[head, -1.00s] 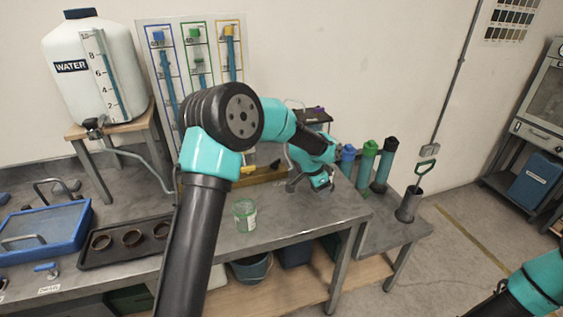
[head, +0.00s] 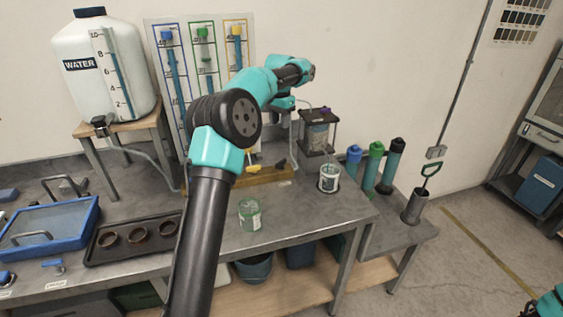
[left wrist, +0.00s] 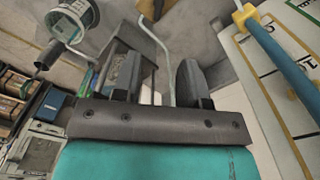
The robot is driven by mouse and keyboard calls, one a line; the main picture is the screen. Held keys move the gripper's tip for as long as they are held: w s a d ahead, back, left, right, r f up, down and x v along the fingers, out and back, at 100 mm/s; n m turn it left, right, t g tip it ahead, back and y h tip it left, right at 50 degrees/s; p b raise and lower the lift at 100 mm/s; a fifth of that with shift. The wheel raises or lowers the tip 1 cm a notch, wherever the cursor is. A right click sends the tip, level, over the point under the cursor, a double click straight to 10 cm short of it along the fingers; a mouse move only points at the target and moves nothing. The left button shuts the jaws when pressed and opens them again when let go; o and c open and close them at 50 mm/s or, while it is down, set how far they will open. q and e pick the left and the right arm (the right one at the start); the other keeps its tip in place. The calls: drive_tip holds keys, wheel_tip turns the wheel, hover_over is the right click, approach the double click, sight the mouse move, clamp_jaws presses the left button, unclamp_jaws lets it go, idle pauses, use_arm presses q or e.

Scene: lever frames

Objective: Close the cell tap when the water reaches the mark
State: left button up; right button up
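The cell (head: 318,137) is a dark-framed clear vessel with a purple top at the bench's back right; the left wrist view also shows it (left wrist: 124,75). A labelled jar (head: 329,178) stands upright in front of it. A small yellow tap (head: 251,168) shows at the foot of the tube board; I cannot tell whether it is the cell tap. My left gripper (head: 271,109) is raised left of the cell, apart from the jar. Its fingers (left wrist: 158,85) are apart, with a thin bent tube visible beyond the gap. Water level and mark are too small to read.
A water tank (head: 85,75) stands on a stool at the left. A second jar (head: 250,215), a tray of cups (head: 95,258) and a blue-framed box (head: 80,215) are on the bench. Capped cylinders (head: 372,165) stand at the right. The bench front around the jars is free.

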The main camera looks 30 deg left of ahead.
sight(280, 162)
use_arm(q)
wheel_tip(280, 162, down, 18)
drive_tip(key=shift+r, duration=0.25)
idle(0.6)
clamp_jaws()
idle(0.3)
